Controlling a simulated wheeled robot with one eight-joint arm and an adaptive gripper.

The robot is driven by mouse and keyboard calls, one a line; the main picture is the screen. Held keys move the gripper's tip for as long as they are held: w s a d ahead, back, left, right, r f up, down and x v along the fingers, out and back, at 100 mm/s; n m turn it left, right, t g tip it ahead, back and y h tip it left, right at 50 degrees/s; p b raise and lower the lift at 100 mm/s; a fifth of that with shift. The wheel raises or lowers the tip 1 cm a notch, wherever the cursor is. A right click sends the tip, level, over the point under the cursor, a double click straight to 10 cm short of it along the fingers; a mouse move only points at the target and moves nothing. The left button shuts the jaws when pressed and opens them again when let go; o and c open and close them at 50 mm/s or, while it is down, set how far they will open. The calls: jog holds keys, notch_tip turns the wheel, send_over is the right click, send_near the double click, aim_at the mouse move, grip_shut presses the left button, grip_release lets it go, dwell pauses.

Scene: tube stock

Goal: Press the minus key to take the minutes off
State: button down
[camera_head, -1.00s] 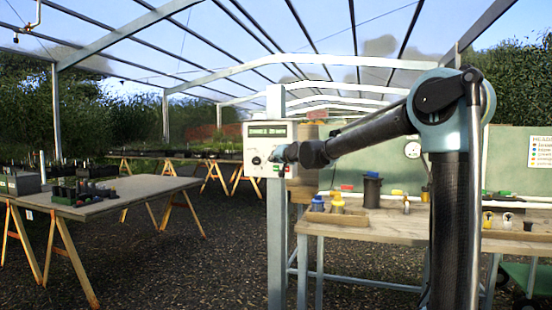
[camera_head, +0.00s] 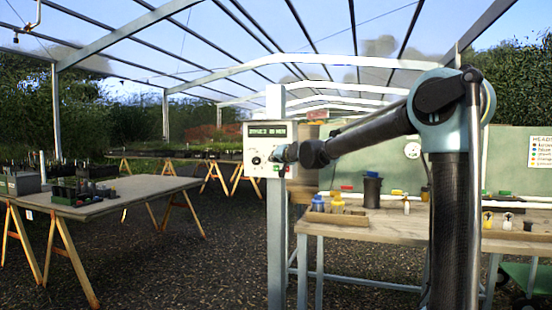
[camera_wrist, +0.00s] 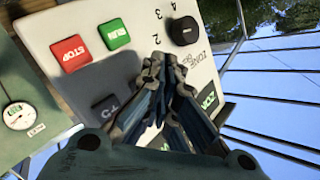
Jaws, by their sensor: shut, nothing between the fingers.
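A white control box (camera_head: 257,140) on a post has a display (camera_head: 268,130) across its top; the digits are too small to read surely. The wrist view shows its face (camera_wrist: 140,20) turned, with a red STOP key (camera_wrist: 69,53), a green key (camera_wrist: 113,34), a black dial (camera_wrist: 184,30) and a dark key (camera_wrist: 104,109) with an unclear white mark. Part of the display (camera_wrist: 208,99) shows at right. My gripper (camera_wrist: 153,62) is shut and empty, its fingertips over the panel; contact cannot be told. No minus sign is readable; the fingers hide part of the panel.
A workbench (camera_head: 400,228) with tubs and bottles stands right of the post. A table (camera_head: 130,192) with trays of dark pots stands at left. The gravel floor between them is clear. A round gauge (camera_wrist: 18,115) shows beyond the box in the wrist view.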

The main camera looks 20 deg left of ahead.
jog(key=shift+w, duration=0.65)
dwell(0.8)
jog(key=shift+s, duration=0.8)
jog(key=shift+a, duration=0.1)
jog(key=s, duration=0.5)
jog(key=shift+a, duration=0.15)
dwell(0.3)
jog(key=shift+w, duration=0.1)
dwell(0.4)
